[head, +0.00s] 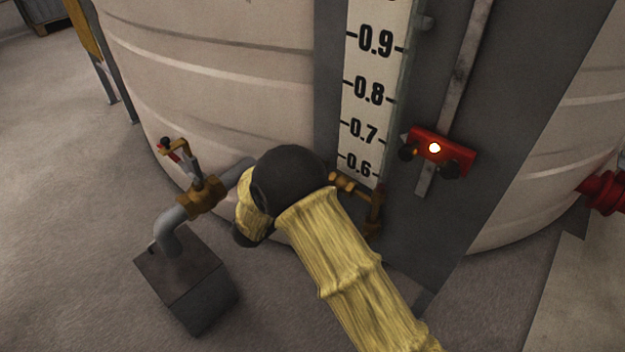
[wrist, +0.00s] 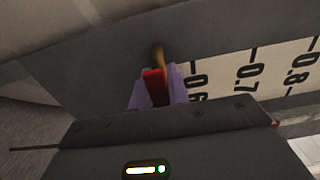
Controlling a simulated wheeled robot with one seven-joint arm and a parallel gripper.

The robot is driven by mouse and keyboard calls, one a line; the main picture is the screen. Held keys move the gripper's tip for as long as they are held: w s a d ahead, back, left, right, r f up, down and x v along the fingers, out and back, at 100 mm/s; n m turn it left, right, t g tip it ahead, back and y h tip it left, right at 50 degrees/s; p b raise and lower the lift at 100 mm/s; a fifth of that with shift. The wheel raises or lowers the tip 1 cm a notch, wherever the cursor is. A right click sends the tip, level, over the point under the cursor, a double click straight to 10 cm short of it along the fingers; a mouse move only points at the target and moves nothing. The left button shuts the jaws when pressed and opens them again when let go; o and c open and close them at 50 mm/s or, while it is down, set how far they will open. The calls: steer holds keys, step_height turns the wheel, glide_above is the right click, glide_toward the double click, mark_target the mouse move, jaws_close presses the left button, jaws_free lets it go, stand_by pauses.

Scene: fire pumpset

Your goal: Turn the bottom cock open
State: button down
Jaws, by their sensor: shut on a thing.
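The bottom cock is at the lower end of the level gauge (head: 371,95); its brass fitting (head: 350,187) shows just right of my arm's dark joint in the head view. In the wrist view, the cock's red handle (wrist: 154,88) sits between the pale purple fingers of my gripper (wrist: 158,82), with a brass stem (wrist: 158,54) beyond it. My gripper is shut on the red handle. In the head view my gripper and the handle are hidden behind my arm. The exact angle of the handle is hard to tell.
A brass valve (head: 203,196) with a red lever stands on a grey pipe to the left, above a dark block (head: 187,282). A red unit with a lit lamp (head: 440,150) is right of the gauge. The pale tank (head: 215,75) curves behind.

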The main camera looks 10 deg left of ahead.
steer(key=c, duration=1.3)
jaws_free()
steer(key=shift+r, duration=0.1)
steer(key=shift+c, duration=0.2)
steer(key=p+v, duration=0.4)
steer(key=v, duration=1.3)
steer(key=shift+s+p, duration=0.15)
steer(key=shift+p, duration=0.25)
